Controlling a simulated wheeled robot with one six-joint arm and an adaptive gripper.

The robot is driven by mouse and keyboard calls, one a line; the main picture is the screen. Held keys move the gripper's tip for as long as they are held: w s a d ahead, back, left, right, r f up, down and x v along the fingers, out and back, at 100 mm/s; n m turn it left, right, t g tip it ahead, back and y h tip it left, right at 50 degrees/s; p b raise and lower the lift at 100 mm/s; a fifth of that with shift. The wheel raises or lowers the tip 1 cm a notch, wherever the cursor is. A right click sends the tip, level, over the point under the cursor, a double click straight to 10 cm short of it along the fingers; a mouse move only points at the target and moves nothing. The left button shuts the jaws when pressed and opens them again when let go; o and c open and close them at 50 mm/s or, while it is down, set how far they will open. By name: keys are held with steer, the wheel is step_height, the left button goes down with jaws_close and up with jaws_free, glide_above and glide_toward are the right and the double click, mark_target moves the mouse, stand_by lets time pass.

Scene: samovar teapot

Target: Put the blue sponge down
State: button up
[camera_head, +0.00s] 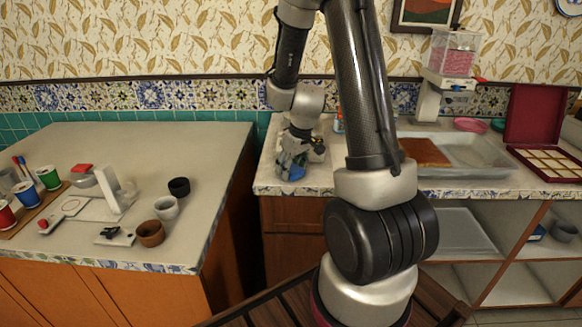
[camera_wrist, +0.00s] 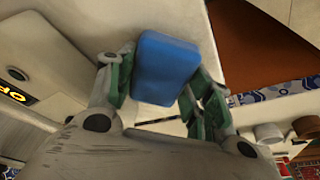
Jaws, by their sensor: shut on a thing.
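The blue sponge (camera_wrist: 168,66) is a rounded block between the two fingers of my gripper (camera_wrist: 163,78) in the wrist view. One finger presses on each side of it, and its far end sticks out past the fingertips. In the head view my gripper (camera_head: 290,163) points down over the left end of the right-hand counter (camera_head: 315,180). A small part of the blue sponge (camera_head: 296,173) shows there, mostly hidden by the fingers. I cannot tell whether the sponge touches the counter.
An open dark red box (camera_head: 535,120) stands farther right. A gap separates the left counter (camera_head: 110,140), which holds several cups. Counter around my gripper looks mostly clear.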

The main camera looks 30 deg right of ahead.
mark_target(298, 171)
steer(key=shift+f, duration=0.15)
steer(key=o, duration=1.1)
steer(key=shift+c, duration=0.2)
steer(key=shift+r, duration=0.55)
steer(key=a+v, duration=0.1)
steer(key=v, duration=1)
steer(key=s+a+r+m, duration=0.1)
steer(key=s+a+r, duration=0.1)
steer(key=s+r, duration=0.4)
steer(key=s+a+r+m+t, duration=0.1)
steer(key=s+r, duration=0.5)
steer(key=s, duration=0.8)
steer(key=shift+s+a+r+h, duration=0.2)
steer(key=shift+a+r+h, duration=0.1)
steer(key=shift+a, duration=0.6)
